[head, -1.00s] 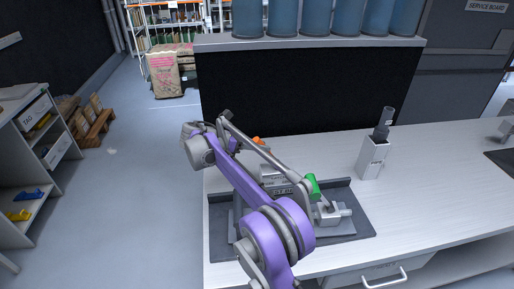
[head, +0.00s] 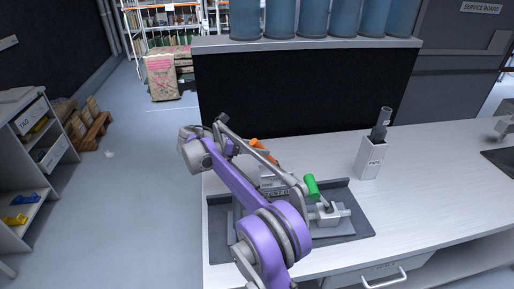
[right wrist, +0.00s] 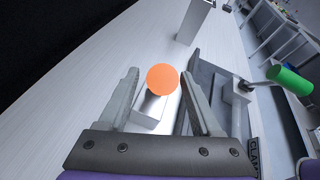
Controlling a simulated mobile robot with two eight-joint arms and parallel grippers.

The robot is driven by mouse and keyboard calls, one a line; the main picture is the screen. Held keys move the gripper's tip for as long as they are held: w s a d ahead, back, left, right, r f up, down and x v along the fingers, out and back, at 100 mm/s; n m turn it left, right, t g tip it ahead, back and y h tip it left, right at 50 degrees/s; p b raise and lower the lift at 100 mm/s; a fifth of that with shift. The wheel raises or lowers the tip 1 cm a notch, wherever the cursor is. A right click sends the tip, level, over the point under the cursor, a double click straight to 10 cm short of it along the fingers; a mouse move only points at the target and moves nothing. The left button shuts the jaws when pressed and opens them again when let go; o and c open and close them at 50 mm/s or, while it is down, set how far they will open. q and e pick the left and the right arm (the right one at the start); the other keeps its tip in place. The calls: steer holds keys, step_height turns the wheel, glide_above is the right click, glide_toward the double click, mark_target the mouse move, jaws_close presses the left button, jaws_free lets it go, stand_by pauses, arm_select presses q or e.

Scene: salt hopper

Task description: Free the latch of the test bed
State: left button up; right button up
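In the right wrist view an orange ball-shaped knob (right wrist: 162,79) lies between the fingers of my right gripper (right wrist: 160,73). The gripper is open, with a gap on both sides of the knob; contact is not visible. A shiny metal block (right wrist: 150,108) shows below the knob. In the head view the orange part (head: 257,144) is partly covered by my right arm, and the fingers are hard to make out. The grey test bed (head: 272,181), with partly hidden lettering, is behind the arm. A green handle (head: 312,186) rises beside the metal clamp (head: 330,212). My left gripper is out of view.
The test bed stands on a dark tray (head: 358,222) on the white bench. A white holder (head: 371,159) with a dark grey tool (head: 381,125) stands behind and right. A black panel (head: 300,95) rises at the back under blue cylinders. The bench's right side is mostly clear.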

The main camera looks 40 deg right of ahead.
steer(key=v, duration=1.1)
steer(key=shift+s+d, duration=0.1)
